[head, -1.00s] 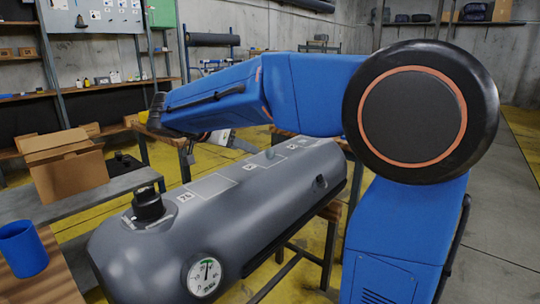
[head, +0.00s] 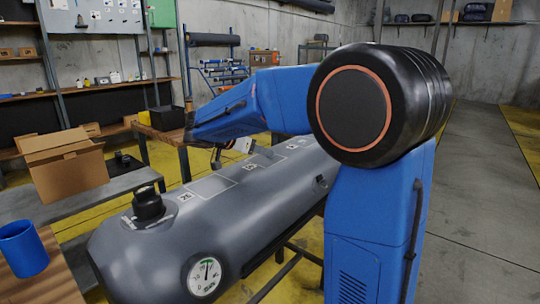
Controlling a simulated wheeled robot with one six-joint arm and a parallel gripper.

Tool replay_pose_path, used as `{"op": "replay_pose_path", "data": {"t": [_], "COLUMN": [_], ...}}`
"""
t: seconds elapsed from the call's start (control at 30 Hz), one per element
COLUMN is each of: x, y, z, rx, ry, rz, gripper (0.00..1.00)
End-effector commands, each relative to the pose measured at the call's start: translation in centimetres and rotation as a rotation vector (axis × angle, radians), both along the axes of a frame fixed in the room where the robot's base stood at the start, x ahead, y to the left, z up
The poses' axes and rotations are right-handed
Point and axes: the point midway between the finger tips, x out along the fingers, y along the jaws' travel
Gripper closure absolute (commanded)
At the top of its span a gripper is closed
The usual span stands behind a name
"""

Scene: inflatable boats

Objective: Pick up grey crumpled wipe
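The grey inflatable tube (head: 235,225) lies lengthwise in front of me, with a black valve cap and a round pressure gauge (head: 204,276) at its near end. My gripper (head: 217,158) is small and mostly hidden behind my blue forearm, low over the far left side of the tube. Its fingers are too small and covered to tell open from shut. I cannot make out a grey crumpled wipe for certain. It may be hidden behind my arm or blend with the grey tube.
A blue cup (head: 23,249) stands on a wooden surface at the lower left. An open cardboard box (head: 68,170) and a small dark item are on the grey bench (head: 130,181). A black bin (head: 167,118) stands behind. The floor at right is clear.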

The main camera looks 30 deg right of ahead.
Motion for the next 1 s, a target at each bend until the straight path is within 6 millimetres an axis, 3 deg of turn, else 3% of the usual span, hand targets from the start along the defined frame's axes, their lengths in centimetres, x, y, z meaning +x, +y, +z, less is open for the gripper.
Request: {"op": "replay_pose_path", "data": {"t": [0.23,0.53,0.8,1.0], "x": [0.5,1.9,2.1,2.1], "y": [-1.1,-4.3,-4.7,-4.7], "z": [-0.5,-1.9,-2.1,-2.1], "rx": [0.000,0.001,0.000,0.000], "ry": [0.000,0.001,0.000,0.000], "rz": [-0.001,-0.001,0.001,0.001], "gripper": [0.43,0.43,0.43,0.83]}}
